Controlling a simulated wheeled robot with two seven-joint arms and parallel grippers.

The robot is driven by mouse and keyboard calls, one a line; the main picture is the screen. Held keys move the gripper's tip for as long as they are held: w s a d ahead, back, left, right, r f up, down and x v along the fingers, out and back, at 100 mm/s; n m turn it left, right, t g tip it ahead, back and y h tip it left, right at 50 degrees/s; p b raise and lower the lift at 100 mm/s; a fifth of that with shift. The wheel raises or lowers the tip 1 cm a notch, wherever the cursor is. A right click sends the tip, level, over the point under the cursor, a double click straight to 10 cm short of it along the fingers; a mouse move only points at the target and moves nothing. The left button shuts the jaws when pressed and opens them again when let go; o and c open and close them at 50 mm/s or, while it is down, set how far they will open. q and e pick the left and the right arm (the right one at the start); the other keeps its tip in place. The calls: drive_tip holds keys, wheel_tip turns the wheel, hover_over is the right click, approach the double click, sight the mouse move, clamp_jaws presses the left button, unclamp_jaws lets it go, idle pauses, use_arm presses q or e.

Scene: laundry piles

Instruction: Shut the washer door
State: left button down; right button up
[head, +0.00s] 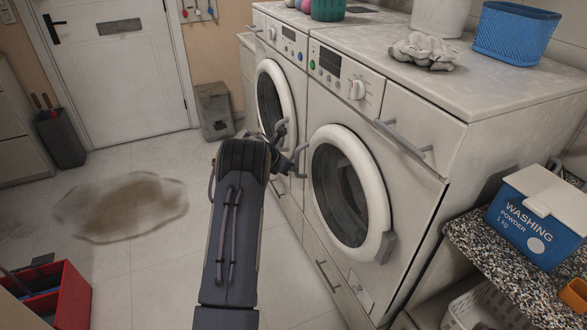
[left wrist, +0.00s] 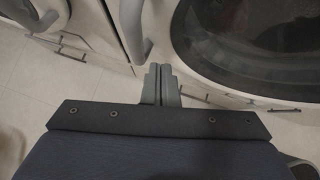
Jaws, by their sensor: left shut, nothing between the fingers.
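Two white washers stand side by side. The near washer's round door (head: 378,190) has a white ring, dark glass and a grey handle at its lower right. It lies close to the front panel; I cannot tell if it is latched. The far washer's door (head: 290,100) also looks close to its front. My left gripper (head: 298,160) is in front of the washers, between the two doors, partly hidden by its own wrist. In the left wrist view its fingers (left wrist: 161,80) are together and empty, with door glass at the right and a grey curved handle at the left. My right gripper is out of view.
A washing powder box (head: 535,215) stands on a speckled counter (head: 470,240) at the right. A blue basket (head: 515,35) and a crumpled cloth (head: 423,50) are on the washer top. A brown stain (head: 125,207) marks the open floor; a red box (head: 70,297) is at lower left.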

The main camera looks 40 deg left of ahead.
use_arm(q)
drive_tip(key=a+v, duration=0.1)
drive_tip(key=v, duration=0.7)
wheel_tip(320, 180, up, 20)
drive_tip(key=n+t+y+p, duration=0.3)
drive_tip(key=n+t+y, duration=0.2)
drive_tip(key=n, duration=0.8)
drive_tip(key=s+d+r+n+y+p, duration=0.25)
drive_tip(key=s+r+n, duration=0.4)
drive_tip(key=n, duration=0.35)
drive_tip(key=s+d+f+n+g+h+p, duration=0.1)
drive_tip(key=s+d+f+n+g+h, duration=0.1)
drive_tip(key=s+d+n, duration=0.4)
drive_tip(key=s+d+f+n+g+h+p, duration=0.1)
drive_tip(key=s+d+f+n+g+h, duration=0.1)
drive_tip(key=s+d, duration=1.1)
drive_tip(key=s+d+f+n+g+h+p, duration=0.2)
drive_tip(key=s+d+n, duration=0.7)
drive_tip(key=d, duration=0.5)
drive_tip(key=f+g+h, duration=0.1)
drive_tip(key=g+h, duration=0.1)
drive_tip(key=h, duration=0.1)
drive_tip(key=shift+s+n, duration=0.3)
drive_tip(key=shift+s, duration=0.1)
